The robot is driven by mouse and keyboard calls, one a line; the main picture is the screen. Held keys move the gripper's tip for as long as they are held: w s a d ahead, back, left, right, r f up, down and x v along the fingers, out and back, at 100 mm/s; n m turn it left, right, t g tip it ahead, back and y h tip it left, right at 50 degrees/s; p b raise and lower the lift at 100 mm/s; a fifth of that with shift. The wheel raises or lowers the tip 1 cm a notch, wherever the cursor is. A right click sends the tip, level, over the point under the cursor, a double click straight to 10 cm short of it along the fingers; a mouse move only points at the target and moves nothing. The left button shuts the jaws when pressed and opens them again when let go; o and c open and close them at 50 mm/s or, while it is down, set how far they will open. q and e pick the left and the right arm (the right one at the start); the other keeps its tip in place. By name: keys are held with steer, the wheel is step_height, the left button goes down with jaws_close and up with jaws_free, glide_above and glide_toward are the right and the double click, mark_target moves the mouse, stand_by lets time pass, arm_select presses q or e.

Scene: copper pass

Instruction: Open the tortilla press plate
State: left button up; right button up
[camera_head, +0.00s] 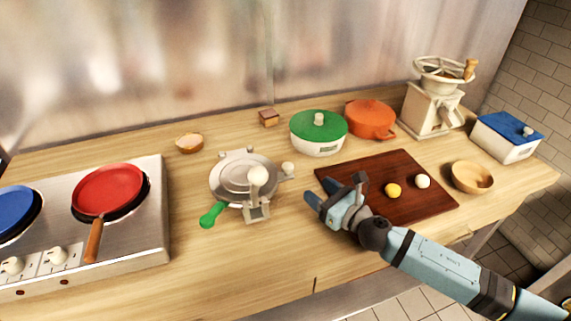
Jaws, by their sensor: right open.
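The tortilla press (236,180) stands on the wooden counter left of centre. Its round grey plate lies flat and looks closed. A green handle (213,215) sticks out at its front left, and a pale round knob (259,175) stands at its front right. My right gripper (331,202) is open and empty, to the right of the press and apart from it, by the left edge of the dark cutting board (425,207). My left gripper is not in view.
A stove with a red pan (108,189) and a blue pan (15,212) stands at the left. A green-lidded pot (318,128), an orange pot (370,119) and a grinder (432,108) stand behind. A wooden bowl (472,176) is at the right. Counter in front of the press is clear.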

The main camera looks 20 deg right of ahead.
mark_target(292, 169)
steer(key=p+x, duration=0.1)
steer(key=x, duration=1.1)
steer(key=shift+w, duration=0.15)
jaws_close()
